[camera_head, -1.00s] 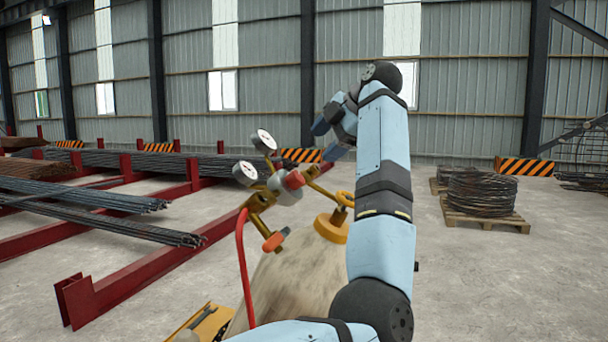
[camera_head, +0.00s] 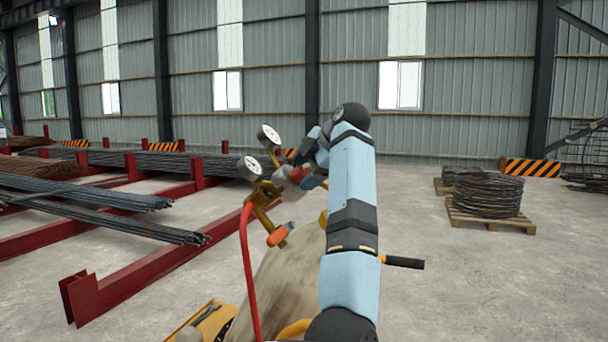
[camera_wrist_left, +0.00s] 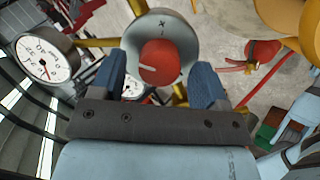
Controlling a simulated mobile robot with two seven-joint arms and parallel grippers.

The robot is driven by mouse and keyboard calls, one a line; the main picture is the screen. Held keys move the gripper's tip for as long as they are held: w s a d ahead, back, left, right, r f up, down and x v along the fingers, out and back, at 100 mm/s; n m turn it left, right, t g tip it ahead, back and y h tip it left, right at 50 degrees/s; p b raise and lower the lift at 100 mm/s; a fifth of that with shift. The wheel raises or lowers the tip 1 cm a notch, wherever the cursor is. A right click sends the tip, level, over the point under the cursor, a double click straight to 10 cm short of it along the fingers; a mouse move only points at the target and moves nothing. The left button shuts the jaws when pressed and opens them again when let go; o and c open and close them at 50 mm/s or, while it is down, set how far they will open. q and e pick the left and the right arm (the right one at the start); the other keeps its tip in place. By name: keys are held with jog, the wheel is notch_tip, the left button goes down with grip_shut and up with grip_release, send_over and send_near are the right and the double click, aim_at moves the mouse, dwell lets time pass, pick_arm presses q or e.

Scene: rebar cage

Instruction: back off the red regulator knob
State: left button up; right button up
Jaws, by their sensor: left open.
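The red regulator knob (camera_wrist_left: 160,62) faces the left wrist camera on a round grey regulator body (camera_wrist_left: 176,30). My left gripper (camera_wrist_left: 158,66) is open, with one blue finger on each side of the knob and visible gaps between. In the head view the knob (camera_head: 296,175) is partly covered by my left gripper (camera_head: 308,160). Two white dial gauges, an upper one (camera_head: 268,136) and a lower one (camera_head: 249,168), stand on the brass fittings. My right gripper is not in view.
A red hose (camera_head: 246,265) hangs from the fittings beside an orange-red handle (camera_head: 278,236). A pale cylinder (camera_head: 280,275) stands below. A yellow toolbox (camera_head: 207,321) is at the bottom. Rebar racks (camera_head: 130,275) are left; wire coils (camera_head: 487,194) on a pallet are right.

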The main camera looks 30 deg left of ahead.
pick_arm(q)
jog(key=shift+a+f, duration=0.25)
jog(key=shift+f, duration=0.05)
jog(key=c, duration=0.9)
